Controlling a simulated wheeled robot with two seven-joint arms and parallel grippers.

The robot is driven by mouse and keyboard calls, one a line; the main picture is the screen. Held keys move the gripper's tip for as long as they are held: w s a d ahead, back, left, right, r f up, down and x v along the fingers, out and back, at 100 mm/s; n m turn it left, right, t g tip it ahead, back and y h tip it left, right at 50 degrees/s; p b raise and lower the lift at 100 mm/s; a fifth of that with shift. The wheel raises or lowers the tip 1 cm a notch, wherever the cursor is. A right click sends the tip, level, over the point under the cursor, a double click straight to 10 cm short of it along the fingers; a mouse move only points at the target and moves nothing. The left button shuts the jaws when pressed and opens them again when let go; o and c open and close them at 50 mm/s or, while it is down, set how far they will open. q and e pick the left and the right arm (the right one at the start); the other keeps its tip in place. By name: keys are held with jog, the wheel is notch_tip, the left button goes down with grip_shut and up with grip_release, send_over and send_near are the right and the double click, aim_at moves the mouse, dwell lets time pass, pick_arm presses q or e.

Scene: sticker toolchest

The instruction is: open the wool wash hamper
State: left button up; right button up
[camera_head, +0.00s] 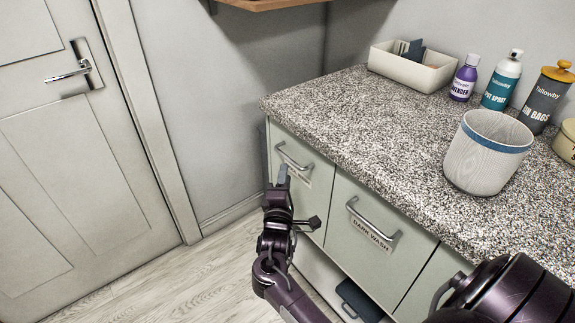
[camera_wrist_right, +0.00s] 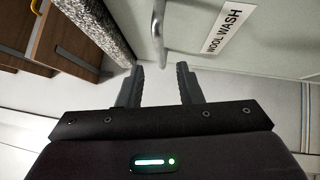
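The wool wash hamper (camera_head: 309,202) is the pale green front at the far left of the counter, with a metal bar handle (camera_head: 293,158). It looks shut. In the right wrist view its label (camera_wrist_right: 223,28) reads "WOOL WASH", beside the handle (camera_wrist_right: 158,30). My right gripper (camera_head: 283,172) is at this front, just below the handle, and partly covers it. In the wrist view its two fingers (camera_wrist_right: 160,75) are apart, with nothing between them. The lower end of the handle shows just beyond the fingertips; I cannot tell whether they touch. My left gripper is not in view.
The dark wash hamper (camera_head: 376,253) is to the right, also shut, with its own handle (camera_head: 373,223). Above is a speckled countertop (camera_head: 375,130) with a white basket (camera_head: 487,160), bottles and a cream bin (camera_head: 408,68). A door (camera_head: 75,150) stands left; the floor (camera_head: 170,285) is clear.

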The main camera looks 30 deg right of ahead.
aim_at(287, 157)
jog(key=x, duration=0.7)
jog(key=shift+w, duration=0.15)
jog(key=shift+c, duration=0.2)
grip_shut()
